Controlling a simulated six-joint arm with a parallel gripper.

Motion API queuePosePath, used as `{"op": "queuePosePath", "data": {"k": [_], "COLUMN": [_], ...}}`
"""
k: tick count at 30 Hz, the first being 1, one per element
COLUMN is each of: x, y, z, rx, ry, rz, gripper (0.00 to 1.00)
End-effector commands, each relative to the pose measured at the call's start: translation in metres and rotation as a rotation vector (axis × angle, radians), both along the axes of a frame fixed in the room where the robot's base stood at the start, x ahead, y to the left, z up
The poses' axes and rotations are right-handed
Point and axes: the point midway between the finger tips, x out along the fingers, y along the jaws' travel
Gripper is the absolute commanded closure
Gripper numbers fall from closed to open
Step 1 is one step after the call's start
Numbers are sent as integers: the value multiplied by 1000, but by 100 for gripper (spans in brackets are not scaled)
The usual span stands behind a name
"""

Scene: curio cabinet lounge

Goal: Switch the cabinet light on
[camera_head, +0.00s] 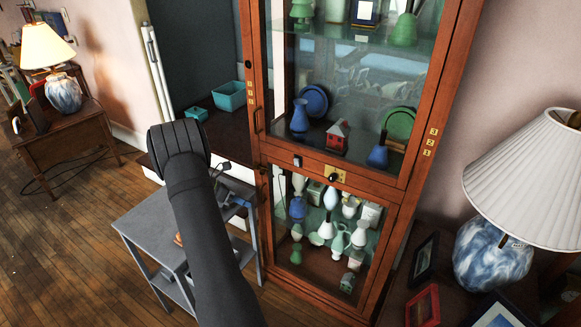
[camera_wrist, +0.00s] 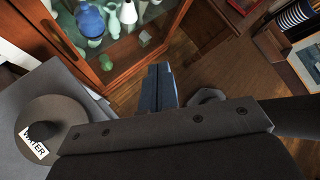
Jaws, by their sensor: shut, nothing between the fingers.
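The wooden cabinet (camera_head: 253,75) with glass doors stands at the centre of the head view. On the rail between its upper and lower doors is a brass plate (camera_head: 335,174) with a dark round knob. A small pale fitting (camera_head: 297,161) sits left of the plate; I cannot tell which of these works the light. My gripper (camera_wrist: 159,88) shows in the wrist view with its fingers shut and empty, apart from the lower part of the cabinet (camera_wrist: 135,62). My arm hides the gripper in the head view. The brass plate is not in the wrist view.
A grey side table (camera_head: 146,222) stands left of the cabinet. Lamps stand at left (camera_head: 63,94) and right (camera_head: 492,254). Framed pictures (camera_head: 423,305) stand at lower right. Wooden floor lies open at left.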

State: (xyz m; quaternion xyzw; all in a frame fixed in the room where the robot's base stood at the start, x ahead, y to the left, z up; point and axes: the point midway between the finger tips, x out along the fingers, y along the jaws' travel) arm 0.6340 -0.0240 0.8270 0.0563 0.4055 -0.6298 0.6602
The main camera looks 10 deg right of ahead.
Motion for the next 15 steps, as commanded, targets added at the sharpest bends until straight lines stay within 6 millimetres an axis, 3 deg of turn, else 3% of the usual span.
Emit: {"op": "queuePosePath", "data": {"k": [6,15], "x": [-27,-46], "y": [-56,-96], "z": [18,47], "rx": [-277,-625], "ry": [187,436], "rz": [194,486], "gripper": [100,100]}}
